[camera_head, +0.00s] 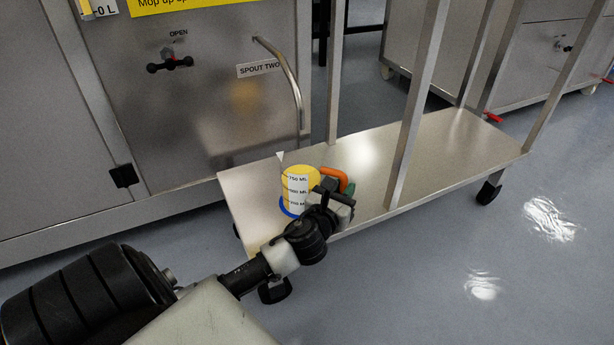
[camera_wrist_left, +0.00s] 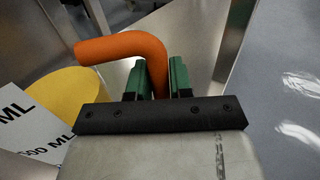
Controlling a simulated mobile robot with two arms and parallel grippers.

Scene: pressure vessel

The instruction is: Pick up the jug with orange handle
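The jug (camera_head: 297,188) stands on the lower shelf of a steel cart, below a bent spout. It has a white scale label with black ML marks, yellow showing at its top and a blue base. Its orange handle (camera_head: 336,176) is on the right side. My left gripper (camera_head: 343,190) is at the handle. In the left wrist view, the green fingers of my left gripper (camera_wrist_left: 162,80) stand on either side of the orange handle (camera_wrist_left: 125,47), with the jug (camera_wrist_left: 65,100) at left. Whether the fingers press on the handle is hard to tell. My right gripper is not in view.
The cart's shelf (camera_head: 460,150) is bare to the right of the jug. An upright cart post (camera_head: 415,110) stands close right of my gripper. A steel cabinet with a spout pipe (camera_head: 290,75) and a valve knob (camera_head: 170,63) is behind.

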